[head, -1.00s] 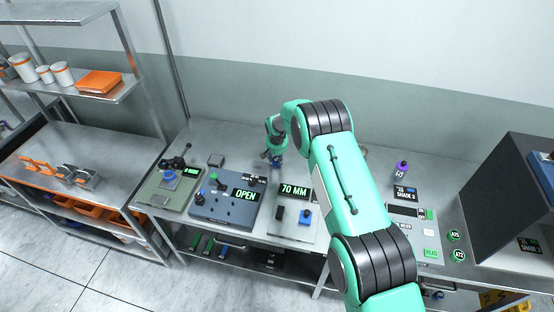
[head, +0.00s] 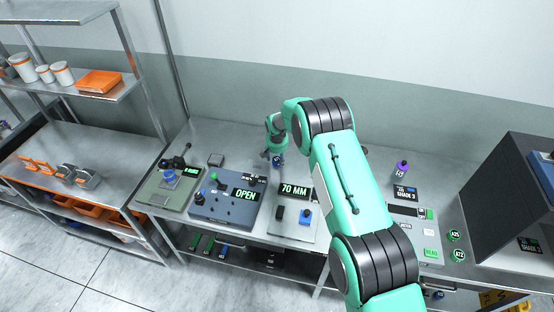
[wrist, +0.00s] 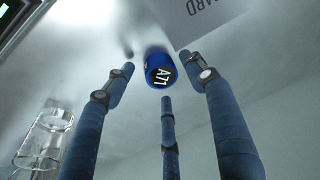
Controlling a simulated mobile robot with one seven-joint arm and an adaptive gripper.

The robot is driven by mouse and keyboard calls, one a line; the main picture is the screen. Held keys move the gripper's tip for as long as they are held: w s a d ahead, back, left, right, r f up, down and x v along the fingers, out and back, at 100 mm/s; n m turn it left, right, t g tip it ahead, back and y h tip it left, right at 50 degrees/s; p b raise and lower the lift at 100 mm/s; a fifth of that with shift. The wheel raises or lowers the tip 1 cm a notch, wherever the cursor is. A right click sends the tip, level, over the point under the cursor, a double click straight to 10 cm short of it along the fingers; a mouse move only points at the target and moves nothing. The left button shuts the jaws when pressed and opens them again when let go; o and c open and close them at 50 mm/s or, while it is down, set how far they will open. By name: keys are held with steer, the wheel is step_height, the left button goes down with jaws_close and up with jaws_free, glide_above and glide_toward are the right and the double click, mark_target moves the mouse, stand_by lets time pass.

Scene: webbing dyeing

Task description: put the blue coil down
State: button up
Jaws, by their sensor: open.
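The blue coil (wrist: 160,71), labelled A71, sits on the grey metal bench top in the wrist view. My gripper (wrist: 160,75) is open, with its three blue fingers spread apart around the near side of the coil. I see gaps between the fingertips and the coil, so none appears to hold it. In the head view the coil (head: 277,161) is a small dark blue spot below my gripper (head: 274,152), behind the 70 MM device. My arm hides part of the bench to the right.
A device with an OPEN display (head: 228,207) and the 70 MM device (head: 290,215) stand in front of the coil. A purple bottle-like item (head: 401,169) stands farther right. A clear glass vessel (wrist: 45,138) shows at lower left in the wrist view.

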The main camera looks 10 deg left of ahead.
steer(key=v, duration=1.1)
steer(key=shift+b, duration=0.35)
steer(key=shift+d+r, duration=0.1)
steer(key=shift+r, duration=0.1)
stand_by(0.3)
